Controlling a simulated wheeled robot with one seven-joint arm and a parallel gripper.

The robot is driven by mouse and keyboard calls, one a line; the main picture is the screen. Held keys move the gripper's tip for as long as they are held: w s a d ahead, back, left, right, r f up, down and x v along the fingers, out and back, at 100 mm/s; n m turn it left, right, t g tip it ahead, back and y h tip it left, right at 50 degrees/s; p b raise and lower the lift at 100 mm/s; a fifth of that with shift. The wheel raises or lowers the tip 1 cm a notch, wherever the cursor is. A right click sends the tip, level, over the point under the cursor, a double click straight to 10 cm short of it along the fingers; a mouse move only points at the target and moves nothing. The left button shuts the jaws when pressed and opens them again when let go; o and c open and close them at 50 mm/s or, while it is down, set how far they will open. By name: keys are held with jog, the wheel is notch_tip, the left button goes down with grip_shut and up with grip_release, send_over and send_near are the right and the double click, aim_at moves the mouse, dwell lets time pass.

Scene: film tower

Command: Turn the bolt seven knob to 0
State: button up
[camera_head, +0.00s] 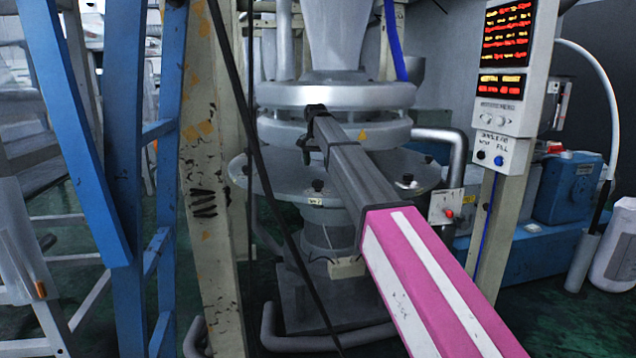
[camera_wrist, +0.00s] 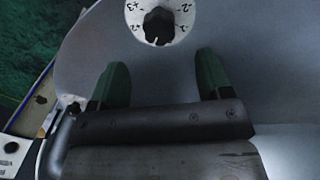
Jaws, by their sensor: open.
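A black knob (camera_wrist: 159,24) on a white round dial (camera_wrist: 183,12) sits on a grey metal plate at the top of the wrist view. Signed numbers ring the dial, with +3 at left and -2 at right; the knob's exact setting is hard to read. No label here shows which bolt this is. My gripper (camera_wrist: 161,62) is open and empty, its two green fingers apart and short of the dial. In the head view my gripper (camera_head: 308,147) is by the machine's round flange, above the plate (camera_head: 270,186); its fingers show only partly.
Other black knobs stand on the plate, one at the front (camera_head: 318,185) and one at the right (camera_head: 408,179). A pale post (camera_head: 205,200) and blue frame (camera_head: 125,150) stand at left. A display panel (camera_head: 508,65) hangs at right. A thin dark cable crosses the front.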

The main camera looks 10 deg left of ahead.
aim_at(318, 181)
notch_tip(318, 181, down, 8)
jog(key=shift+d+f, duration=0.1)
jog(key=shift+d, duration=0.05)
dwell(0.3)
jog(key=c, duration=0.9)
